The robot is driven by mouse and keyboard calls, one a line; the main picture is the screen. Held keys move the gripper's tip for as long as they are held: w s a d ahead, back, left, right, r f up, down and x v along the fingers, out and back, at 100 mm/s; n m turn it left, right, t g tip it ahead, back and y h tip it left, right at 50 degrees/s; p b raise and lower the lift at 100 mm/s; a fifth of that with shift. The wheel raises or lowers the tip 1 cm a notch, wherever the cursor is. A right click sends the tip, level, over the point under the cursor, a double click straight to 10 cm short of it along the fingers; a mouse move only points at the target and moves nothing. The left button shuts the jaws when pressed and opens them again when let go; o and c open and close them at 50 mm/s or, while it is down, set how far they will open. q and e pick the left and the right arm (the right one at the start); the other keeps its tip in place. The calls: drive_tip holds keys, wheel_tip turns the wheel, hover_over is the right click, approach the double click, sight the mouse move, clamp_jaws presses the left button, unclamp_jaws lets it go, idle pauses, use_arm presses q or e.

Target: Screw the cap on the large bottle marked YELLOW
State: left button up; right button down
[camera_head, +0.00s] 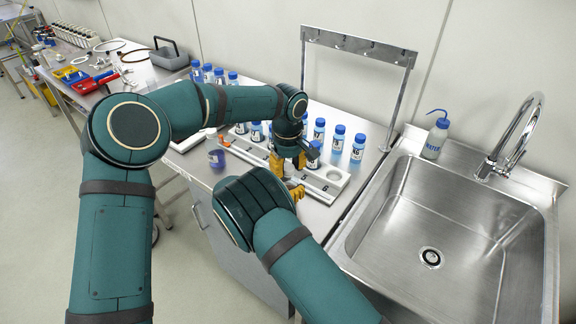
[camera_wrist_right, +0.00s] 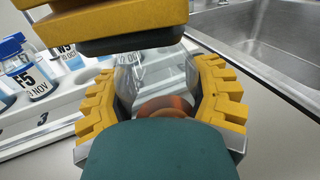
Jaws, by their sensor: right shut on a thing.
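My right gripper (camera_wrist_right: 160,95) is shut on a clear, rounded bottle (camera_wrist_right: 150,72), with one yellow finger on each side. An orange-brown patch shows low on the bottle; no label on it is readable. My left gripper (camera_wrist_right: 115,28) is just above the bottle, its yellow parts and dark pad crossing the top of the right wrist view. It hides the bottle's top, so I cannot see the cap or what the left jaws hold. In the head view my left gripper (camera_head: 289,155) hangs over the bench front, and the right gripper's yellow fingers (camera_head: 294,190) show just below.
A white rack (camera_head: 335,178) with holes lies beside the grippers. Several blue-capped bottles (camera_head: 338,138) stand behind. A small purple-blue container (camera_head: 217,159) is at the bench's front left. A metal stand (camera_head: 358,42) rises behind; a sink (camera_head: 440,225) and WATER bottle (camera_head: 435,138) are right.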

use_arm(q)
clamp_jaws()
drive_tip(key=m, duration=1.6)
drive_tip(key=shift+m, duration=0.3)
drive_tip(key=m, duration=0.5)
drive_tip(key=shift+m, duration=0.4)
drive_tip(key=o, duration=0.5)
unclamp_jaws()
drive_tip(key=shift+o, duration=0.2)
